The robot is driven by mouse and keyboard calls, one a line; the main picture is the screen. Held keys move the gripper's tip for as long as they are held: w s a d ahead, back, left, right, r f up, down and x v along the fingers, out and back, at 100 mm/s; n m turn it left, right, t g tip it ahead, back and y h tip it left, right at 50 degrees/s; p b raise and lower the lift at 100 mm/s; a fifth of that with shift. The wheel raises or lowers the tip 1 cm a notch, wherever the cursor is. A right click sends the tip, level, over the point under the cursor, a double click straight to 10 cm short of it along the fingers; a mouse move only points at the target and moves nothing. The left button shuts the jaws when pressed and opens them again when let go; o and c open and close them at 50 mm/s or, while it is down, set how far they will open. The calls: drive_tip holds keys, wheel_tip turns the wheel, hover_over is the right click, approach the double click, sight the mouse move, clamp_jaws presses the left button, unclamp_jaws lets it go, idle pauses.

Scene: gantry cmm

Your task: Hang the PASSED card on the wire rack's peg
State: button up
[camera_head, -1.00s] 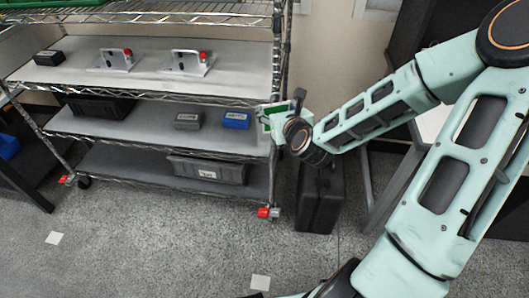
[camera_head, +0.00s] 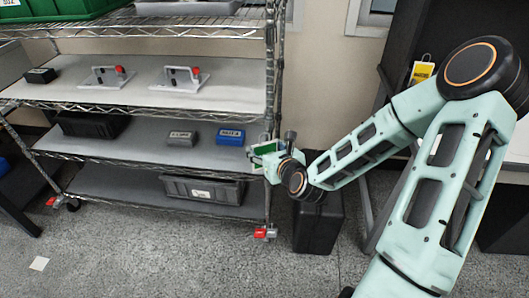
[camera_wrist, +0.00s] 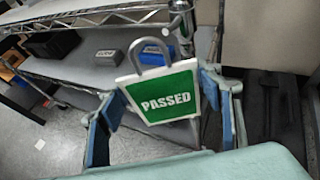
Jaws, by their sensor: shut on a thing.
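The PASSED card (camera_wrist: 165,98) is a green and white plate with a grey hook loop at its top. In the wrist view it stands slightly tilted between the blue pads of my gripper (camera_wrist: 163,93), which is shut on it. The head view shows the card (camera_head: 264,148) small, beside the right front post of the wire rack (camera_head: 269,95), at about middle-shelf height. My gripper (camera_head: 280,160) is just right of that post there. The gap between card and post is too small to judge.
The rack holds a blue box (camera_head: 230,136), a grey box (camera_head: 181,139), two red-knobbed fixtures and dark bins. A black case (camera_head: 318,225) stands on the floor below my gripper. A yellow tag (camera_head: 422,72) hangs at the right.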

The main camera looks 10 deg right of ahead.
sight(267, 138)
drive_tip(key=shift+w+d+f+b, duration=0.1)
drive_tip(key=shift+w+d+b, duration=0.15)
drive_tip(key=shift+w, duration=0.55)
drive_tip(key=shift+w+d+f+b, duration=0.1)
drive_tip(key=shift+w+d, duration=0.2)
drive_tip(key=shift+w, duration=0.55)
drive_tip(key=shift+w+d+f+b, duration=0.1)
drive_tip(key=shift+w+d+b, duration=0.15)
drive_tip(key=shift+w, duration=0.55)
drive_tip(key=shift+w+d+f, duration=0.2)
drive_tip(key=shift+w+f, duration=0.25)
drive_tip(key=shift+w, duration=0.15)
drive_tip(key=shift+s+f, duration=0.15)
drive_tip(key=shift+f, duration=0.2)
drive_tip(key=o, duration=1.3)
drive_tip(key=shift+a+f, duration=0.1)
drive_tip(key=shift+c, duration=0.2)
drive_tip(key=shift+o, duration=1.5)
drive_tip(key=shift+w+r, duration=0.2)
drive_tip(key=shift+c, duration=0.6)
